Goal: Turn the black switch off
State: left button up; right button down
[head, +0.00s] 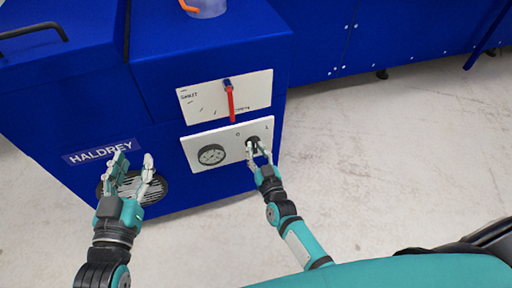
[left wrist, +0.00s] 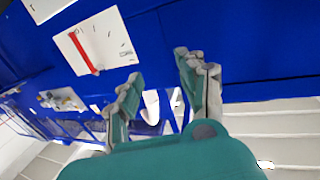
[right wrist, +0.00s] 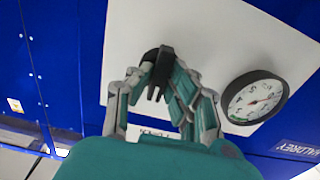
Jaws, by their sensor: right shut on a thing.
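The black switch (head: 253,143) sits on a white panel (head: 187,149) on the front of the blue machine. My right gripper (head: 259,152) is at the switch. In the right wrist view, the right gripper's fingers (right wrist: 157,82) are closed around the black switch (right wrist: 160,60), one on each side, covering part of it. My left gripper (head: 134,166) is open and empty in front of the round vent, left of the panel. In the left wrist view, its fingers (left wrist: 158,85) are spread apart with nothing between them.
A round gauge (head: 211,155) is on the same panel, left of the switch. Above is a white plate with a red lever (head: 230,102). A round vent (head: 158,190) is behind my left gripper. Open floor (head: 400,160) lies to the right.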

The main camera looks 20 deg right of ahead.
jog(key=shift+n+p, duration=0.5)
jog(key=shift+n, duration=0.4)
jog(key=shift+n+p, duration=0.35)
jog(key=shift+n, duration=0.35)
jog(key=shift+n+p, duration=0.35)
jog(key=shift+n, duration=0.55)
jog(key=shift+n+p, duration=0.4)
jog(key=shift+n, duration=1)
jog(key=shift+c, duration=1.4)
grip_release()
pick_arm(q)
jog(key=s+a+f+g+y, duration=0.1)
jog(key=s+a+f+g, duration=0.1)
jog(key=f, duration=0.4)
jog(key=s+a+f+g+y, duration=0.1)
jog(key=s+f+g, duration=0.4)
jog(key=g, duration=0.1)
jog(key=shift+s+a+f+n+g, duration=0.15)
jog(key=shift+a+f+n+g, duration=0.15)
jog(key=shift+a+f, duration=0.1)
